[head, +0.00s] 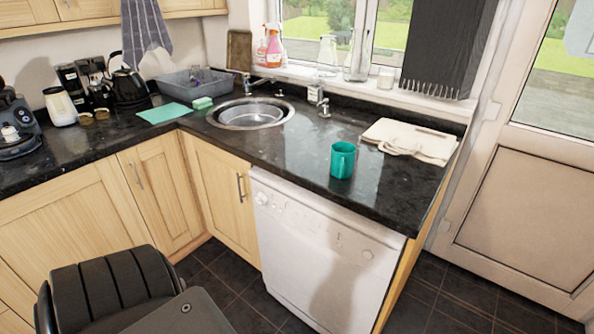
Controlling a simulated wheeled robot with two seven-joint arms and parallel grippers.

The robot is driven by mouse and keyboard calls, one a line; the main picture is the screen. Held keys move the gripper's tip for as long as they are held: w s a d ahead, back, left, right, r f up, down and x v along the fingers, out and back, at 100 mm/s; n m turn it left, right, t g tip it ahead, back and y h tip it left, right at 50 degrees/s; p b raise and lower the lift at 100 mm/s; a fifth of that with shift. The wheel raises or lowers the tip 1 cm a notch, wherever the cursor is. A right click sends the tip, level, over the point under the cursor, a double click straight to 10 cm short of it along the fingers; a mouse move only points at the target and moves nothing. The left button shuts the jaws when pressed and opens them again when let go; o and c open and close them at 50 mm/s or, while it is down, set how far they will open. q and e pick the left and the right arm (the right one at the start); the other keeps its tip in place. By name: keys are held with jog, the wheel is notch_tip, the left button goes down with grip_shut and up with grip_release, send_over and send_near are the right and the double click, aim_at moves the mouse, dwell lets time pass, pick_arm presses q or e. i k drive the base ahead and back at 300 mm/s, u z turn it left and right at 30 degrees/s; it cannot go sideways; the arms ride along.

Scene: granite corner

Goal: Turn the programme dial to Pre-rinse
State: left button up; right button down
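A white dishwasher (318,270) stands under the black worktop, its door shut. Its control panel runs along the top of the front. A round white knob (261,198) sits at the panel's left end. A smaller round feature (367,254) sits near the right end. I cannot read any markings or tell where a pointer is set. A shadow falls on the lower door. Neither of my grippers is in view.
A teal mug (342,160) stands on the worktop above the dishwasher, near its front edge. A folded cream cloth (412,140) lies behind it to the right. The sink (250,114) is to the left. Dark tiled floor (437,300) is open at the right.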

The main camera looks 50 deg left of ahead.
aim_at(261, 199)
jog(key=u, duration=0.1)
jog(key=i, duration=0.75)
jog(key=u, duration=0.95)
jog(key=i, duration=0.55)
jog(key=u, duration=0.6)
